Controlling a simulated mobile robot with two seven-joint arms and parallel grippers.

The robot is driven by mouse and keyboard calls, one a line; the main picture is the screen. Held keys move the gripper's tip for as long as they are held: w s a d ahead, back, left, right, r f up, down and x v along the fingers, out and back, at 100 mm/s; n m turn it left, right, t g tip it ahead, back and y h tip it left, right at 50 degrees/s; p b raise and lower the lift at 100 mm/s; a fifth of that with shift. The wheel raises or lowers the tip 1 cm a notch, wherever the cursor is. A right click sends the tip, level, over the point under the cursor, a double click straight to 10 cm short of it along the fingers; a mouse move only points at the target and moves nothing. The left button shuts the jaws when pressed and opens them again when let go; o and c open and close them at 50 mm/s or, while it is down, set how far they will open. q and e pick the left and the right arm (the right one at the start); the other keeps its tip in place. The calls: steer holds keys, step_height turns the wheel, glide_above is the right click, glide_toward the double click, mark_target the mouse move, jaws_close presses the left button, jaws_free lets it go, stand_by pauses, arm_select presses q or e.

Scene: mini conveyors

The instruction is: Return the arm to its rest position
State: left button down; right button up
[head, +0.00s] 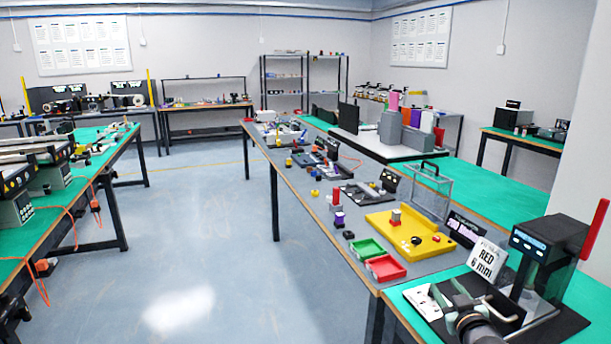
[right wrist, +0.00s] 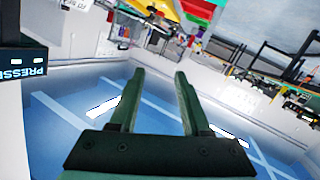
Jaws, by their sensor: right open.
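My right gripper (head: 446,287) is at the lower right of the head view, over the near end of the right-hand bench, in front of the dark press (head: 540,250). In the right wrist view its two green fingers (right wrist: 160,74) stand apart with nothing between them. Part of the press (right wrist: 22,68) shows at the left edge of that view. A white plate (head: 420,300) lies on the dark base beside the gripper; I cannot tell whether they touch. My left gripper is not in view.
Green (head: 366,249) and red (head: 386,268) trays and a yellow tray (head: 380,222) lie farther along the bench. The floor (head: 200,230) between the benches is clear.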

steer(key=s+a+f+g+y, duration=0.1)
steer(key=s+a+f, duration=0.2)
steer(key=s+f, duration=0.3)
steer(key=s+a+f+g+y, duration=0.1)
steer(key=s+a+f+g, duration=0.15)
steer(key=s+f, duration=0.4)
steer(key=s+a+f, duration=0.4)
steer(key=s+f, duration=0.2)
steer(key=s+a+f+g, duration=0.1)
steer(key=s+a+f, duration=0.2)
steer(key=s, duration=0.6)
steer(key=s+a+f+g+y, duration=0.1)
steer(key=s+a+f+g, duration=0.1)
steer(key=s, duration=0.8)
steer(key=shift+a+f+m+y, duration=0.3)
steer(key=shift+a+f+m, duration=0.1)
steer(key=shift+a+f, duration=0.3)
